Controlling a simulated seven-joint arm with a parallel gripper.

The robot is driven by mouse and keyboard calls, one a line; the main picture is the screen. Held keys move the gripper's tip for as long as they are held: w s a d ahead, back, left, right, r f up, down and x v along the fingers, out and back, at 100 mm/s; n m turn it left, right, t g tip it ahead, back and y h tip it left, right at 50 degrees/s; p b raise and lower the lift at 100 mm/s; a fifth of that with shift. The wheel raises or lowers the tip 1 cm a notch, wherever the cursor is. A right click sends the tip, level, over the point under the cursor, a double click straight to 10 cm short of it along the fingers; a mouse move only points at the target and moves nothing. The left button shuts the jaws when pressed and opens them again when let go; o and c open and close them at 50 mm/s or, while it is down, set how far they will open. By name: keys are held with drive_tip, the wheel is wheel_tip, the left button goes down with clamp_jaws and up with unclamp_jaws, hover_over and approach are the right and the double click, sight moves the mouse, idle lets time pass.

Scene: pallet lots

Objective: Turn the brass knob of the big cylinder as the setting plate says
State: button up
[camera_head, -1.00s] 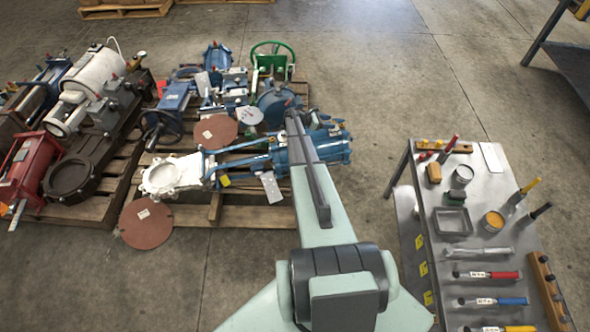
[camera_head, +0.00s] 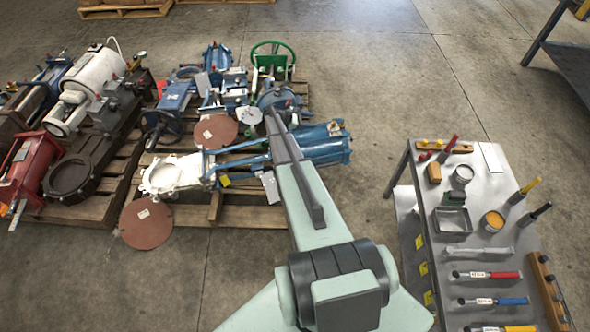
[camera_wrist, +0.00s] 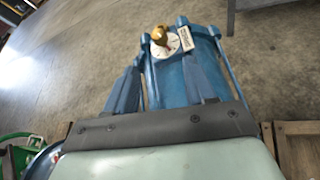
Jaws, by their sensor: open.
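The big blue cylinder (camera_head: 325,145) lies on the pallet, and its end part fills the middle of the wrist view (camera_wrist: 170,82). The brass knob (camera_wrist: 159,35) stands on a white dial disc (camera_wrist: 165,47) near the cylinder's far end. A small pale plate with dark marks (camera_wrist: 186,38) is just right of the dial; its writing is too small to read. My gripper (camera_wrist: 163,62) is open and empty, its two fingers spread over the cylinder, short of the knob in the picture. In the head view the jaws are hard to make out.
A green handwheel frame (camera_head: 272,60), a white flanged part (camera_head: 172,175) and brown discs (camera_head: 145,223) crowd the pallets. A tool table (camera_head: 470,200) stands at the right. Bare floor lies between the pallet and that table.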

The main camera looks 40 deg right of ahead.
drive_tip(key=s+a+f+m+y, duration=0.2)
drive_tip(key=s+a+m+y, duration=0.1)
drive_tip(key=a, duration=0.4)
drive_tip(key=s+a+f+m+t+y, duration=0.1)
drive_tip(key=s+a+m+y, duration=0.2)
drive_tip(key=s+a+m, duration=0.2)
drive_tip(key=s+a+f+m+y, duration=0.2)
drive_tip(key=s+a+m, duration=0.2)
drive_tip(key=a, duration=0.5)
drive_tip(key=shift+s+f+t+y, duration=0.3)
drive_tip(key=shift+s+y, duration=0.1)
drive_tip(key=shift+s, duration=0.5)
